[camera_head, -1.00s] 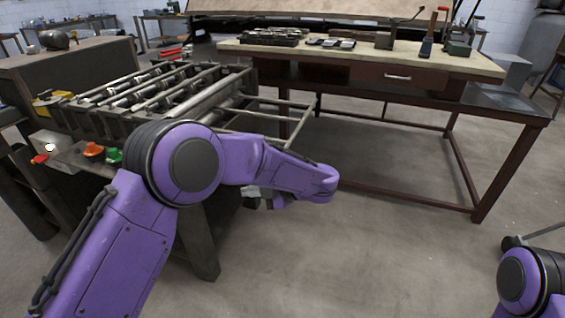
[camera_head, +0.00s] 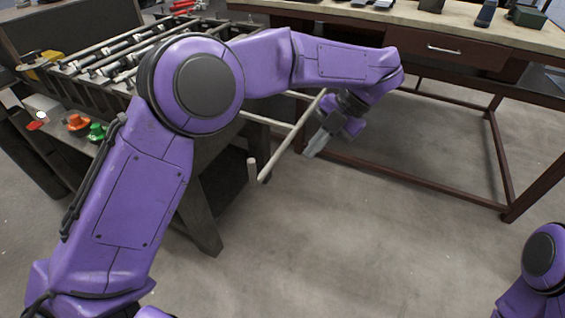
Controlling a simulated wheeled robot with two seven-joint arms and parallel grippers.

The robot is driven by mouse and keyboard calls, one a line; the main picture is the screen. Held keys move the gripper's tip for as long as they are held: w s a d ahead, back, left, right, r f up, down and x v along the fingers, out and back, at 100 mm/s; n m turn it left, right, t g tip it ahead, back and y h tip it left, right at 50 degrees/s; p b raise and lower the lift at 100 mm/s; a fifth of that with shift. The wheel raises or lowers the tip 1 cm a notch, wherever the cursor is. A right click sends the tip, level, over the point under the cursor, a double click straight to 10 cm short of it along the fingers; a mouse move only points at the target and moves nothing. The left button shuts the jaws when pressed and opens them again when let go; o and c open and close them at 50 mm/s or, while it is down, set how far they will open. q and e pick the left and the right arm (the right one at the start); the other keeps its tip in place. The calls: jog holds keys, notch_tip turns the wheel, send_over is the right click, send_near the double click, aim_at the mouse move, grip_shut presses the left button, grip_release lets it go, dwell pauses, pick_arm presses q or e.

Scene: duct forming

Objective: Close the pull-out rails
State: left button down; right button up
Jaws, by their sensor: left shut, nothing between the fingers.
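The pull-out rails (camera_head: 290,142) are a pale metal frame sticking out from the right side of the roller machine (camera_head: 98,82). Their outer bar runs slantwise, with a short upright stub at its near end. My left arm crosses in front of the machine and hides the inner part of the rails. My left gripper (camera_head: 313,147) points down just to the right of the outer bar, shut and empty. I cannot tell whether it touches the bar. Only a purple part of my right arm shows at the lower right; its gripper is out of view.
A workbench (camera_head: 520,51) with a wooden top and a drawer (camera_head: 446,47) stands behind and to the right. Its low brown frame bar runs behind the gripper. The floor at centre right is clear.

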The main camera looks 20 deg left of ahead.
pick_arm(q)
jog(key=s+a+f, duration=0.2)
jog(key=a+f, duration=0.5)
jog(key=shift+s+a+f, duration=0.2)
jog(key=shift+s+a, duration=0.15)
jog(key=shift+a, duration=0.1)
jog(key=a+p, duration=0.8)
jog(key=a, duration=2.3)
jog(key=shift+w+a+r, duration=0.15)
jog(key=shift+w+a, duration=0.05)
jog(key=shift+w, duration=0.25)
